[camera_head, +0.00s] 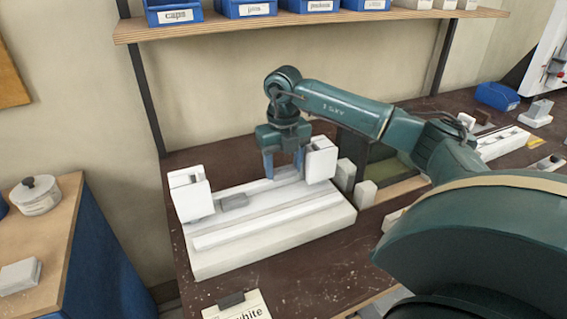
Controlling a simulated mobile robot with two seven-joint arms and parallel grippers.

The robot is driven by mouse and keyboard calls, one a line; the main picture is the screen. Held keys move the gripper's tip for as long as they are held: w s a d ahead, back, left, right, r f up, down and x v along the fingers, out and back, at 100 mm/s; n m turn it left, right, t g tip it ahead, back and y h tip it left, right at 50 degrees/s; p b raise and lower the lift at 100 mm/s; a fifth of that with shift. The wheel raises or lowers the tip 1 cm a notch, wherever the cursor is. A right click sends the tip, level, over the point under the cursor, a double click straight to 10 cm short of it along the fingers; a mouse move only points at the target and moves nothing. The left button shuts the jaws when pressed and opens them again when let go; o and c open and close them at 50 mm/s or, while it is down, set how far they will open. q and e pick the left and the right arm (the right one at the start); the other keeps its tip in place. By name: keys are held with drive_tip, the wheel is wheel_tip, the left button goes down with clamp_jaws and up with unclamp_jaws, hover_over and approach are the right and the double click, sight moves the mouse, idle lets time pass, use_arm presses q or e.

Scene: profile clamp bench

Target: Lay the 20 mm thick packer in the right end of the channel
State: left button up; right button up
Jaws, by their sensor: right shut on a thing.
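The channel is a long groove in a white fixture block (285,228) on the dark bench. A white clamp head stands at its left end (190,195) and another at its right end (320,160). A grey flat packer (233,202) lies in the left part of the channel. My right gripper (284,173) points down over the right part of the channel, just left of the right clamp head. It is shut on a pale packer, mostly hidden between its blue fingers. I cannot tell the packer's thickness or whether it touches the channel floor. My left gripper is not in view.
Pale blocks (365,193) stand right of the fixture, beneath my right arm. A card reading "white" (243,306) lies at the bench front. A second fixture (503,142) and a blue bin (497,96) are at the right. A shelf (300,24) with labelled blue bins hangs behind.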

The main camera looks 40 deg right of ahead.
use_arm(q)
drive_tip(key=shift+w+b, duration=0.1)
drive_tip(key=shift+b, duration=0.3)
use_arm(e)
drive_tip(key=shift+f, duration=0.7)
drive_tip(key=shift+f+b, duration=0.35)
drive_tip(key=shift+f, duration=0.2)
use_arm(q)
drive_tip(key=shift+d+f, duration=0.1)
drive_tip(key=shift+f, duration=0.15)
use_arm(e)
drive_tip(key=o, duration=1)
drive_tip(key=shift+o, duration=0.2)
drive_tip(key=shift+r, duration=0.1)
